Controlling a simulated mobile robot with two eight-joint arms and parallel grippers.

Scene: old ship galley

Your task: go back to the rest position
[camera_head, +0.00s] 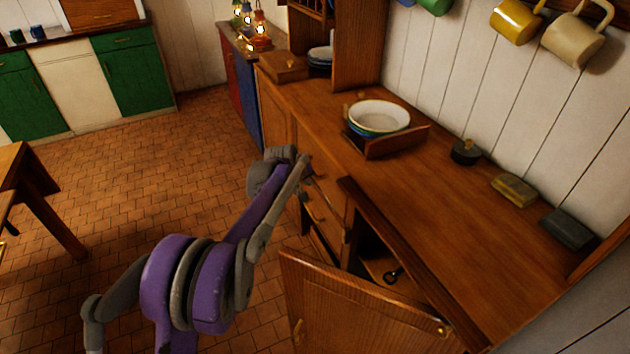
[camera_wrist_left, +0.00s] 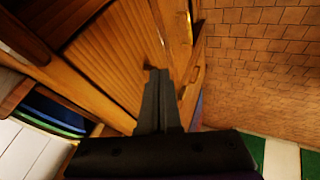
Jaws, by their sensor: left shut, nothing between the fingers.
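My purple and grey left arm reaches in from the lower left in the head view. Its gripper (camera_wrist_left: 158,76) is shut and empty in the left wrist view, with the two dark fingers together. In the head view the wrist is beside the front of the wooden counter (camera_head: 470,230), by the drawers, and the fingers are hard to make out there. My right gripper is not in view.
A cabinet door (camera_head: 360,315) stands open below the counter, close to my left arm. A stack of bowls (camera_head: 379,117) sits in a wooden tray (camera_head: 398,142) on the counter. A wooden table (camera_head: 45,205) is at the left. The tiled floor (camera_head: 130,170) between is clear.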

